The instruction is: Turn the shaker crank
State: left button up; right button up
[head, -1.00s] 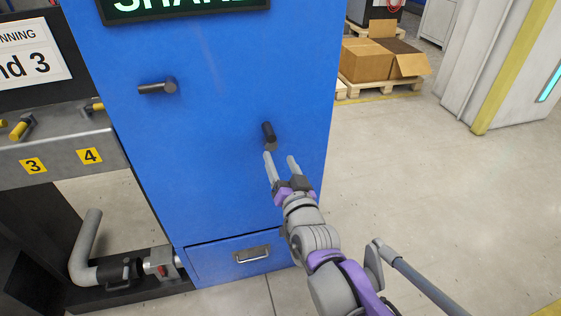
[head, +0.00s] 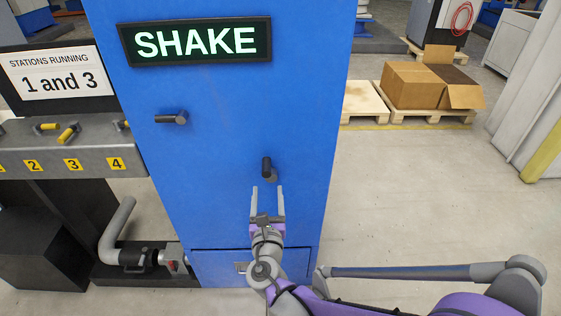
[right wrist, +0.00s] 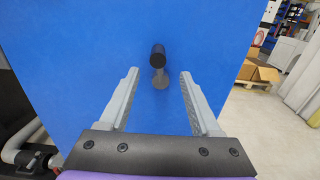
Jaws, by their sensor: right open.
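A tall blue cabinet (head: 220,100) carries a lit sign (head: 196,41) reading SHAKE. On its front sits a crank with a dark knob (head: 267,167), low and right of centre. In the right wrist view the knob (right wrist: 158,54) stands upright on a short grey arm. My right gripper (head: 268,190) is open and empty just below the crank. In the wrist view its two fingers lie left and right of the crank, apart from it. A second dark handle (head: 171,118) sits higher on the left of the front. My left gripper is not in view.
A panel (head: 60,80) reads "Stations running 1 and 3". Below it a grey ledge (head: 45,158) has yellow-tipped levers and numbers. A grey pipe (head: 113,230) stands low left. A drawer line crosses the cabinet's bottom. Boxes on pallets (head: 415,85) stand back right; the floor there is open.

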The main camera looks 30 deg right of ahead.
aim_at(266, 168)
jog(key=x, duration=1)
jog(key=shift+w+f, duration=0.1)
jog(key=shift+w, duration=0.35)
grip_shut()
dwell(0.9)
